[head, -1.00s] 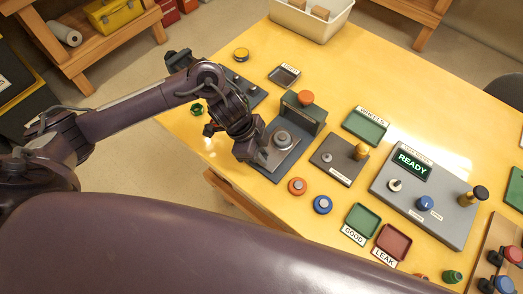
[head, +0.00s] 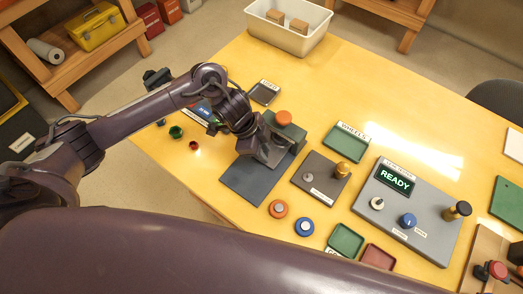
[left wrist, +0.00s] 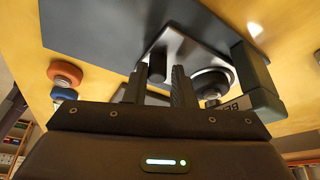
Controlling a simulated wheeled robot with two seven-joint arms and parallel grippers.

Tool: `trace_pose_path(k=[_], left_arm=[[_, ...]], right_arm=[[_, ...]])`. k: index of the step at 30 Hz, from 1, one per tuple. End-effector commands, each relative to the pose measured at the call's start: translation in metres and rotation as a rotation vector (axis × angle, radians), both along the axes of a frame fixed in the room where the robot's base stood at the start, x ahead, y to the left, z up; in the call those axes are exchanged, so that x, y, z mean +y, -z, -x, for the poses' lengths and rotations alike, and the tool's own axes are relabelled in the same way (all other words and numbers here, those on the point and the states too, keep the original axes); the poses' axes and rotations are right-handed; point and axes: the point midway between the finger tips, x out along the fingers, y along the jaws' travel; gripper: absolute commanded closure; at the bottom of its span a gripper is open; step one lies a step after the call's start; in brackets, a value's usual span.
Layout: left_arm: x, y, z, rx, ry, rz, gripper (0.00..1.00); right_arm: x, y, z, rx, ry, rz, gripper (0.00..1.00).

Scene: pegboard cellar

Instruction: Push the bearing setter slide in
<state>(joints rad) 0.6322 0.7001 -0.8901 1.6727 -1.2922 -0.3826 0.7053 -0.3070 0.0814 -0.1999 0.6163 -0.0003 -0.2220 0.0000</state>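The bearing setter is a dark base plate (head: 250,182) with a green-grey block and orange knob (head: 284,118) at its far end. Its silver slide (head: 272,153) sits close against the block, and the near part of the plate is bare. In the left wrist view the slide (left wrist: 180,48) carries a round metal part (left wrist: 210,82) beside the labelled block (left wrist: 254,85) and a short dark post (left wrist: 157,66). My left gripper (head: 264,152) is down at the slide. Its fingers (left wrist: 158,88) stand apart on either side of the post. My right gripper is out of view.
Orange (head: 278,208) and blue (head: 304,227) wheels lie in front of the setter. A grey plate with a brass knob (head: 342,171) and a tester reading READY (head: 395,180) stand to the right. A green wheels tray (head: 346,142) lies behind.

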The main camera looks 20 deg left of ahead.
Motion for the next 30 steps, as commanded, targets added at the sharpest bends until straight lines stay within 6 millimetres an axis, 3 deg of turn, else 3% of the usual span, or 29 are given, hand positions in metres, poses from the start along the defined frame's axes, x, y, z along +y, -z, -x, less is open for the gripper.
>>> trace_pose_path(k=[4,14,24,30], left_arm=[[0.0,-0.001,0.0,-0.001,0.001,0.001,0.6],[0.002,-0.005,0.0,-0.001,0.003,0.001,0.6],[0.022,-0.055,0.001,-0.004,0.002,0.0,0.6],[0.029,-0.071,0.002,0.0,0.001,0.0,0.6]], right_arm=[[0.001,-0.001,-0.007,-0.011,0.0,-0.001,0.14],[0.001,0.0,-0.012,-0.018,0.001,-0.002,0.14],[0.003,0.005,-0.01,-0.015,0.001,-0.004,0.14],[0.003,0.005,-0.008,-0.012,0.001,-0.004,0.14]])
